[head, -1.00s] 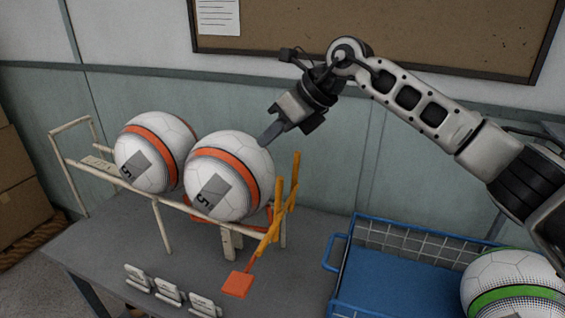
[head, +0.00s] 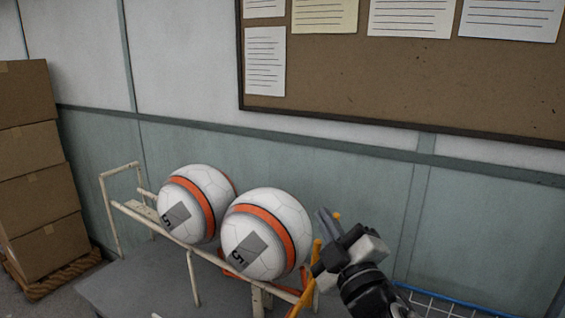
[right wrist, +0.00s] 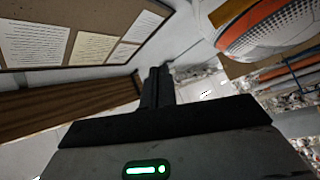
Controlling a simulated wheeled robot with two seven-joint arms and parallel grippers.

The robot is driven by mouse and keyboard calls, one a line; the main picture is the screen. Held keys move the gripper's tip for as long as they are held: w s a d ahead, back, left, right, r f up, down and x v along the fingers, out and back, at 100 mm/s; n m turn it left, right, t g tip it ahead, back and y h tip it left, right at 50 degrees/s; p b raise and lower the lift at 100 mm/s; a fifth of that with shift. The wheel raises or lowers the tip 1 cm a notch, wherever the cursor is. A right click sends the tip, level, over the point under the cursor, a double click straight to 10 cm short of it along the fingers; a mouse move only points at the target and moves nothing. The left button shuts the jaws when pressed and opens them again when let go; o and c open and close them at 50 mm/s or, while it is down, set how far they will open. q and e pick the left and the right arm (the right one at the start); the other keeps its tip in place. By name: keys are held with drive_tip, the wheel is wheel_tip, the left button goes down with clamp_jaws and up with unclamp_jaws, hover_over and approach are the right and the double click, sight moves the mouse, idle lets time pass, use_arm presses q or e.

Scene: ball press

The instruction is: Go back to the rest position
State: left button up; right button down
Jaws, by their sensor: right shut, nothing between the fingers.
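My right gripper (head: 325,222) is at the lower right of the head view, its fingers pointing up beside the right-hand ball. It is shut and empty. In the right wrist view its closed fingers (right wrist: 157,88) point away from the camera with nothing between them. My left gripper is not in view. Two white balls with orange bands, a left one (head: 207,187) and a right one (head: 265,262), sit side by side on a cream rail rack (head: 135,212). One ball also shows at the top right of the right wrist view (right wrist: 262,35).
An orange-yellow lever (head: 306,293) stands at the rack's right end, partly behind my right gripper. The grey table (head: 125,285) is below. A blue wire basket's rim (head: 450,300) shows at the lower right. Cardboard boxes (head: 40,195) are stacked left. A cork board (head: 400,80) hangs behind.

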drive_tip(key=s+d+f+m+g+h, duration=0.2)
drive_tip(key=s+d+f+m+g, duration=0.1)
drive_tip(key=f, duration=0.3)
drive_tip(key=s+d+f+m+g+h, duration=0.2)
drive_tip(key=s+d+f+m+g, duration=0.1)
drive_tip(key=s+d+f, duration=0.1)
drive_tip(key=s+d+f+m+g+h, duration=0.2)
drive_tip(key=s+d+f+m+h, duration=0.1)
drive_tip(key=f, duration=0.6)
drive_tip(key=shift+s+d+f+m+g, duration=0.15)
drive_tip(key=shift+s+m+g, duration=0.35)
drive_tip(key=shift+s, duration=0.6)
drive_tip(key=s+d+f+m+g, duration=0.1)
drive_tip(key=s+f+g, duration=0.3)
drive_tip(key=s, duration=0.5)
drive_tip(key=s+d+f+m+g, duration=0.1)
drive_tip(key=s+f+m+g, duration=0.2)
drive_tip(key=s, duration=0.6)
drive_tip(key=w+a+f+n+t+y, duration=0.1)
drive_tip(key=w+a+f+t, duration=0.1)
drive_tip(key=f, duration=0.3)
drive_tip(key=w+a+f+t+y, duration=0.2)
drive_tip(key=w+f+t, duration=0.1)
drive_tip(key=w+f, duration=0.1)
drive_tip(key=shift+a+f+n+t, duration=0.2)
drive_tip(key=shift+f+n+t, duration=0.2)
drive_tip(key=shift+f, duration=0.2)
drive_tip(key=shift+s, duration=0.1)
